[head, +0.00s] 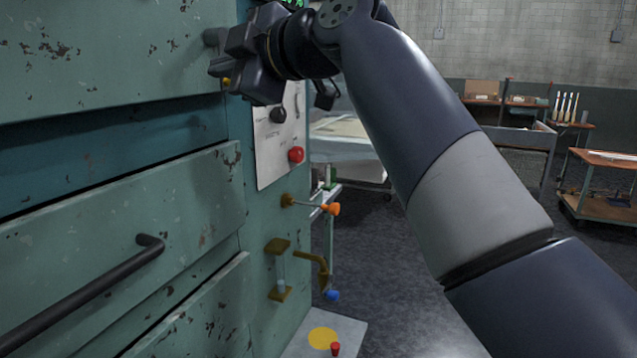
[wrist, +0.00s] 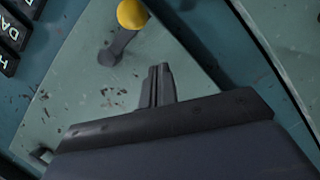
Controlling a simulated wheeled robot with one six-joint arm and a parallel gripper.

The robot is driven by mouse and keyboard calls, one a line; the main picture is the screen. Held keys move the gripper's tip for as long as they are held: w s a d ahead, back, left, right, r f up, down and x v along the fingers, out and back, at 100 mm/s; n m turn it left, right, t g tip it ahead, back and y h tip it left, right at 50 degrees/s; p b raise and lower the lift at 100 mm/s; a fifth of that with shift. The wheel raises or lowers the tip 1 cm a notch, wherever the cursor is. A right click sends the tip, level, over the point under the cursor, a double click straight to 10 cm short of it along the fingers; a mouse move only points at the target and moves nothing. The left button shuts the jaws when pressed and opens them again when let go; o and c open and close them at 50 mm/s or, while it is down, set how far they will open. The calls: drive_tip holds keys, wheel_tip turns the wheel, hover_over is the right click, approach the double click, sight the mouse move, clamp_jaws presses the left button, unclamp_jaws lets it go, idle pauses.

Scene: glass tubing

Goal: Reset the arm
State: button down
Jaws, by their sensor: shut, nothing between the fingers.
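My gripper (head: 222,67) is high up at the face of a worn green machine, at the end of my raised arm. In the wrist view the two dark fingers (wrist: 158,85) are together, with nothing between them. A yellow-knobbed lever (wrist: 131,14) on a dark stem stands on the green panel beyond the fingertips, a little to the left. A bit of yellow also shows just under the gripper in the head view (head: 227,82). My gripper partly hides the panel there, and I cannot tell whether it touches anything.
The green cabinet (head: 180,190) has a black bar handle (head: 80,300). Its side panel carries a red knob (head: 296,155), an orange-tipped lever (head: 331,208) and a brass crank with a blue end (head: 332,295). Open floor (head: 400,270) lies to the right, with a wooden-topped cart (head: 605,160) beyond.

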wheel_tip(320, 180, up, 8)
drive_tip(key=m+g+p, duration=0.4)
drive_tip(key=m+p, duration=0.6)
drive_tip(key=p, duration=1.3)
drive_tip(key=shift+w+a+f+y, duration=0.15)
drive_tip(key=shift+w+a+y, duration=0.1)
drive_tip(key=shift+y, duration=0.15)
drive_tip(key=shift+d+p, duration=0.1)
drive_tip(key=shift+p, duration=0.2)
